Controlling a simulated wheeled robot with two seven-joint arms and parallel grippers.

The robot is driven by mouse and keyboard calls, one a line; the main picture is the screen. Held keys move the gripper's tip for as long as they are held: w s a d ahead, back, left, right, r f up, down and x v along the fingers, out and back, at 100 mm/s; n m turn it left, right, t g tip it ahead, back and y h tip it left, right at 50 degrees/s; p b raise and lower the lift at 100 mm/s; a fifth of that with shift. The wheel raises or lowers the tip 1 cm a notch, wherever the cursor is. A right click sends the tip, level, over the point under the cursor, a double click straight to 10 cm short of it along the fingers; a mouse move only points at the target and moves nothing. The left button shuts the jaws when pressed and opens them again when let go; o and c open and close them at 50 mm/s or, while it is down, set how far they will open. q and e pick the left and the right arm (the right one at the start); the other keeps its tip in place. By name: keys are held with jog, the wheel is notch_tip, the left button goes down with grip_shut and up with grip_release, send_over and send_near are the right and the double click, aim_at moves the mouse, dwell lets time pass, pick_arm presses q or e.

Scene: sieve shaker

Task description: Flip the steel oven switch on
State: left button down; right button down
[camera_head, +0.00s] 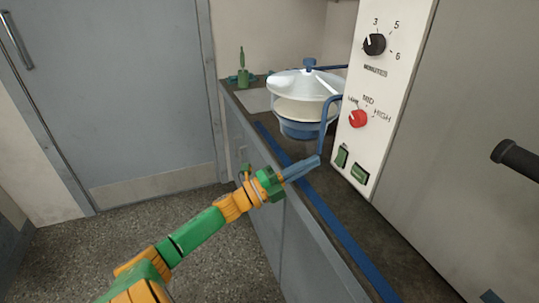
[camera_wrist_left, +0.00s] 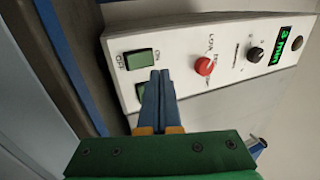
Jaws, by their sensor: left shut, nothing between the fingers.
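The white control panel (camera_head: 370,90) of the steel oven carries two green rocker switches low down, the left one (camera_head: 341,155) and the right one (camera_head: 360,173). In the left wrist view one switch (camera_wrist_left: 139,59) is in full view beside ON and OFF lettering; the other (camera_wrist_left: 140,90) is partly hidden by my fingers. My left gripper (camera_head: 318,160) is shut and empty, its blue fingertips (camera_wrist_left: 160,73) just in front of the panel near the switches. I cannot tell whether they touch it. A small blue tip at the head view's lower right may be my right gripper (camera_head: 490,296).
A red knob (camera_head: 358,118) and a black minutes knob (camera_head: 374,44) sit above the switches. A sieve shaker (camera_head: 305,95) with blue handles stands on the dark counter (camera_head: 265,115) left of the panel. A black handle (camera_head: 515,160) sticks out at right.

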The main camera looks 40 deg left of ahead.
pick_arm(q)
jog(key=r+v, duration=0.1)
jog(key=v, duration=0.6)
jog(key=shift+s+a, duration=0.3)
jog(key=shift+s, duration=0.25)
pick_arm(e)
jog(key=shift+w+d+r, duration=0.15)
jog(key=shift+w, duration=0.3)
pick_arm(q)
jog(key=shift+r, duration=0.1)
